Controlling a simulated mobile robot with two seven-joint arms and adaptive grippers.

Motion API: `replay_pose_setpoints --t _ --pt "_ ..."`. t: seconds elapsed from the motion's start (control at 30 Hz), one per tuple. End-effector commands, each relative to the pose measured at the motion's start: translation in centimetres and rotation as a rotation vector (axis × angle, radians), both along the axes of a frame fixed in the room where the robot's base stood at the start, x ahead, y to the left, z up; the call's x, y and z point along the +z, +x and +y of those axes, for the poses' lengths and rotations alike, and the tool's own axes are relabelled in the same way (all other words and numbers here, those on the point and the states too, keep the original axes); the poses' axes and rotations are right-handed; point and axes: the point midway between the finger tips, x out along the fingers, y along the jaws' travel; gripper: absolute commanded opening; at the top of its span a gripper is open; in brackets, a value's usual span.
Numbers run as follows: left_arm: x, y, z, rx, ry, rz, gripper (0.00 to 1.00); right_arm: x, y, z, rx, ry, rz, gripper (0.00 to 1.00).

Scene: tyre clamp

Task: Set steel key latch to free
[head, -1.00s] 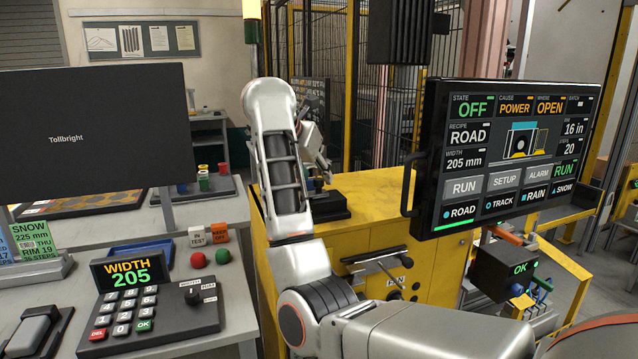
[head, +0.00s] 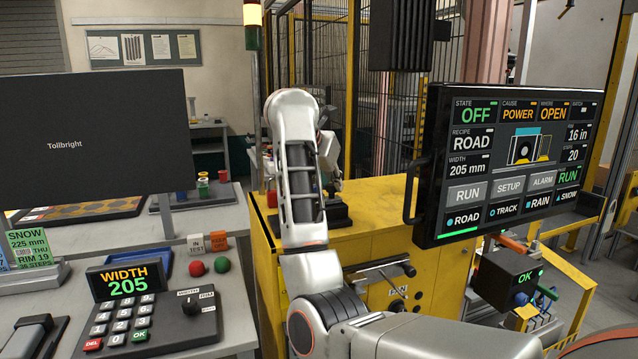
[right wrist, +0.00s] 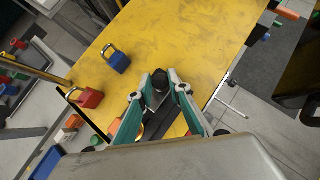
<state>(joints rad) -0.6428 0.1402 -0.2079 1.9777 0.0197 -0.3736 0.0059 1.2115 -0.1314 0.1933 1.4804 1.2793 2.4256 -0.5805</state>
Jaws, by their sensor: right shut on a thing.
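My right arm reaches over the yellow cabinet (head: 370,207) in the head view, and its forearm hides most of my right gripper (head: 328,168). In the right wrist view my right gripper (right wrist: 161,88) has its teal fingers closed on a dark round-topped knob (right wrist: 160,78). The knob stands above a dark base at the edge of the yellow top, and this base also shows in the head view (head: 338,212). I cannot tell for sure that the knob belongs to the steel key latch, and its setting is not readable. My left gripper is not in view.
A blue padlock (right wrist: 117,58) and a red padlock (right wrist: 88,97) lie on the yellow top. The large control screen (head: 515,165) stands to the right and reads OFF, POWER, OPEN. A T-handle (head: 380,270) sticks out from the cabinet front. A keypad (head: 140,315) is at left.

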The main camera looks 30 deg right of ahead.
Motion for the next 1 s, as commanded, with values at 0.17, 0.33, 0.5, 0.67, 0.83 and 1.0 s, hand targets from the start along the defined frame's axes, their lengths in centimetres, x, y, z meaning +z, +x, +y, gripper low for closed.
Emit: replay_pose_setpoints --t 0.17,0.33,0.5,0.67,0.83,1.0 --pt "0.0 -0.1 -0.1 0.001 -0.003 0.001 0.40 -0.1 -0.2 -0.9 -0.003 -0.001 0.002 0.00" --pt "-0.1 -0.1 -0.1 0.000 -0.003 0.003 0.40 -0.1 -0.3 -0.9 -0.005 -0.003 0.002 0.26" --pt "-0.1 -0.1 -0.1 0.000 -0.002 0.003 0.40 -0.1 -0.2 -0.8 -0.004 -0.001 0.002 0.36" --pt "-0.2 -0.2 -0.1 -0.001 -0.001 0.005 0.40 -0.1 -0.2 -0.7 -0.002 0.000 0.001 0.36" --pt "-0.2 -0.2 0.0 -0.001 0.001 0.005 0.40 -0.1 -0.2 -0.7 -0.001 -0.001 0.001 0.36" --pt "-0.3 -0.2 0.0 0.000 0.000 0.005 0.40 -0.1 0.1 0.3 0.001 0.000 0.002 0.36"
